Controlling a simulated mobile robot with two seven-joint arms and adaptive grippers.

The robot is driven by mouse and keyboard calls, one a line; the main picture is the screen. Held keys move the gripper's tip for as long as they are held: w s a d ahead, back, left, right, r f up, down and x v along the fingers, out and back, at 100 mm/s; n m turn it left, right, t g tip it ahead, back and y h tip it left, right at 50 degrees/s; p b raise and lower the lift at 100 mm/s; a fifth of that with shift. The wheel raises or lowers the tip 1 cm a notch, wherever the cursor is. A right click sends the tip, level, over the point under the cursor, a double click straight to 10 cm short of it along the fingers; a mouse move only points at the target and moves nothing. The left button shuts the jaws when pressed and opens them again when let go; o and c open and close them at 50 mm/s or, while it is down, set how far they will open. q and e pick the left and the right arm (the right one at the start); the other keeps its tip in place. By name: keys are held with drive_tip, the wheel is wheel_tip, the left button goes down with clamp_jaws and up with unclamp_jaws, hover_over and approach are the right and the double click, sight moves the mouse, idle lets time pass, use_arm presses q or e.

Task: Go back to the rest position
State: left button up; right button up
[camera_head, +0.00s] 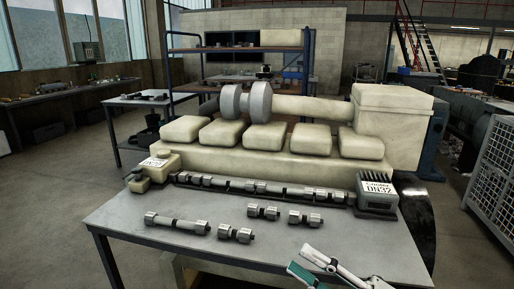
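My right gripper (301,259) reaches in at the bottom right, over the front edge of the grey table (180,262). Its white and teal fingers are apart, with nothing seen between them. My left gripper is out of view. On the table lie a long metal bolt-like part (178,222) and three short ones: one (236,234) at the front, one (263,212) in the middle and one (304,219) nearest the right gripper, a little beyond its fingertips.
A row of metal parts (260,188) lies along the table's back, with a block labelled DN32 (376,192) at its right end. The large cream engine (260,160) stands behind. A wire cage (494,165) is at the right. The floor at left (50,210) is clear.

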drive_tip(key=d+f+m+t+h, duration=0.35)
drive_tip(key=f+m+h, duration=0.35)
drive_tip(key=f+m, duration=0.35)
drive_tip(key=d+f+m+t+h, duration=0.2)
drive_tip(key=d+f+m+h, duration=0.3)
drive_tip(key=f+m, duration=0.55)
drive_tip(key=s+d+f+m+g+h, duration=0.1)
drive_tip(key=s+f+m+g+h, duration=0.1)
drive_tip(key=s+f, duration=0.5)
drive_tip(key=s+f+m+g+h, duration=0.3)
drive_tip(key=s+f, duration=0.3)
drive_tip(key=f, duration=0.5)
drive_tip(key=shift+s+d+f, duration=0.35)
drive_tip(key=shift+f, duration=0.05)
drive_tip(key=shift+g, duration=0.25)
